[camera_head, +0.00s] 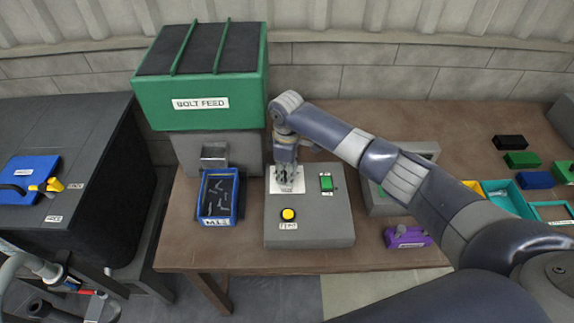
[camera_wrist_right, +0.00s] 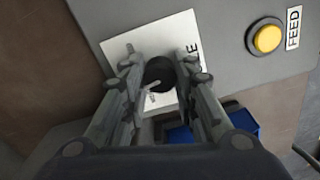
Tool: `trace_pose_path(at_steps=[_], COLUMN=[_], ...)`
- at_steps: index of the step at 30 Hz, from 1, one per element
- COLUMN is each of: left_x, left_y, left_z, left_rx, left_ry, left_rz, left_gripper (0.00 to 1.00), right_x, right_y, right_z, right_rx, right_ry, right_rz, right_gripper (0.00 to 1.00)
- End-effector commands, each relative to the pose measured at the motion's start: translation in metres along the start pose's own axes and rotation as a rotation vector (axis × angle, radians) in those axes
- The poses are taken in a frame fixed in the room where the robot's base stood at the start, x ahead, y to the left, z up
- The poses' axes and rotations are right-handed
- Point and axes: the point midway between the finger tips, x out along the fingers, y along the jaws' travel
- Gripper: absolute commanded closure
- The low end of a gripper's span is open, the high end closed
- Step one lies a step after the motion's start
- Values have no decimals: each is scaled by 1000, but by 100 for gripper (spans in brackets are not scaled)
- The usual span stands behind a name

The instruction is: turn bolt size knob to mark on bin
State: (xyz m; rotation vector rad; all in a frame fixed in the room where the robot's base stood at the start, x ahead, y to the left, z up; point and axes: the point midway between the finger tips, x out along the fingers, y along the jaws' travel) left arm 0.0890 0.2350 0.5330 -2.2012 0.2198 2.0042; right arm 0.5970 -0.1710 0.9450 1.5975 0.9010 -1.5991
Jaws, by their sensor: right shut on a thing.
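The bolt size knob is a dark round knob (camera_wrist_right: 159,73) on a white dial plate (camera_wrist_right: 121,50) in the right wrist view. The plate also shows on the grey control box (camera_head: 318,229) in the head view, where my gripper hides the knob. My right gripper (camera_wrist_right: 160,80) is shut on the knob, one finger on each side. It points down onto the plate in the head view (camera_head: 288,185). The dial marks are mostly hidden. The blue bin (camera_head: 235,209) holds dark bolts and has a white label (camera_head: 216,222), too small to read surely. My left gripper is not in view.
A yellow button (camera_head: 288,214) labelled FEED and a green switch (camera_head: 326,183) are on the same box. The green BOLT FEED hopper (camera_head: 258,95) stands behind the bin. A purple object (camera_head: 407,237) lies to the right. The table front is mostly clear.

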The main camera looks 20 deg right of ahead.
Motion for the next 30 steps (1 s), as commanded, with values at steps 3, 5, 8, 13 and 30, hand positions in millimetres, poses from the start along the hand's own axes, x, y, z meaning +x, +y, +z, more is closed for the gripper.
trace_pose_path(at_steps=[3, 5, 8, 13, 30], left_x=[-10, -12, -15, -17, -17], left_y=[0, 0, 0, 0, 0], left_z=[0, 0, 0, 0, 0], left_rx=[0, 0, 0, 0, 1], left_ry=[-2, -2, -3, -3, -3], left_rz=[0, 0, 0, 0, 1], left_gripper=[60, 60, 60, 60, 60], right_x=[-3, -2, -1, -1, 0], right_y=[-1, 0, 0, 0, 1], right_z=[0, 0, 0, 0, 0], right_rx=[63, 88, 121, 153, 160], right_ry=[0, 0, 0, 0, 1], right_rz=[-2, -1, -1, 0, 2], right_gripper=[97, 97, 97, 97, 52])
